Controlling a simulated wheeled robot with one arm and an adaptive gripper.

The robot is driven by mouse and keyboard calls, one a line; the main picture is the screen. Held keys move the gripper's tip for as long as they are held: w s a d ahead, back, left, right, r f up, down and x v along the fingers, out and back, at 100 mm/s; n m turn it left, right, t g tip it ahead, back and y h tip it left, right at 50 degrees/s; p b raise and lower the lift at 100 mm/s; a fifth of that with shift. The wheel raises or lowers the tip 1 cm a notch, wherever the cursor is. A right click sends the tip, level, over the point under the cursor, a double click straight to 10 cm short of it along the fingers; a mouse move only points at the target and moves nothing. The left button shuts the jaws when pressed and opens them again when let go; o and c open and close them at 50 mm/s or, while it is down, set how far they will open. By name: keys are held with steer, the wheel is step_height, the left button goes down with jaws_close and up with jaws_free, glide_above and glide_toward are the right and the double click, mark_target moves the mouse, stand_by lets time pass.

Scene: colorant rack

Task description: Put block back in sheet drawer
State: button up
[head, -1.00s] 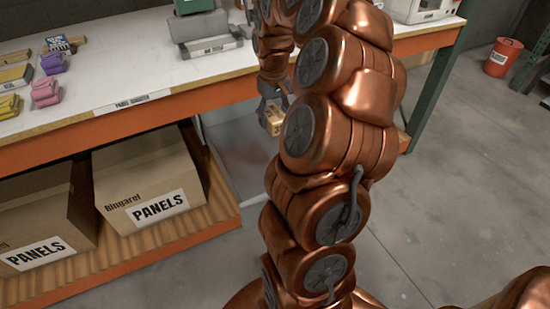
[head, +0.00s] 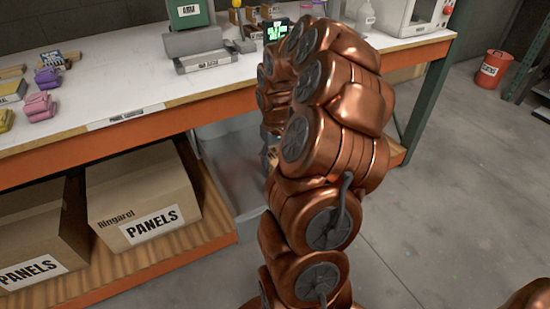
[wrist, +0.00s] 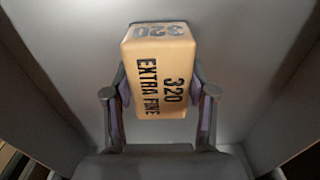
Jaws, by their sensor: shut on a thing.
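The block (wrist: 158,70) is tan with dark "320 EXTRA FINE" lettering, seen in the wrist view. My gripper (wrist: 160,88) is shut on it, one finger on each side. Smooth grey metal of the sheet drawer (wrist: 230,25) lies behind the block, with grey walls along the left and right. I cannot tell whether the block touches the bottom. In the head view the grey drawer (head: 232,165) shows under the bench. My arm hides the block and nearly all of my gripper there.
The white-topped bench (head: 150,75) has an orange front edge above the drawer. Cartons marked PANELS (head: 125,195) stand on the lower shelf left of the drawer. Purple and pink blocks (head: 40,105) lie on the bench at left. A red bucket (head: 492,68) stands on open floor at right.

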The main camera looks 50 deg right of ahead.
steer(key=shift+f, duration=0.15)
steer(key=o, duration=1.2)
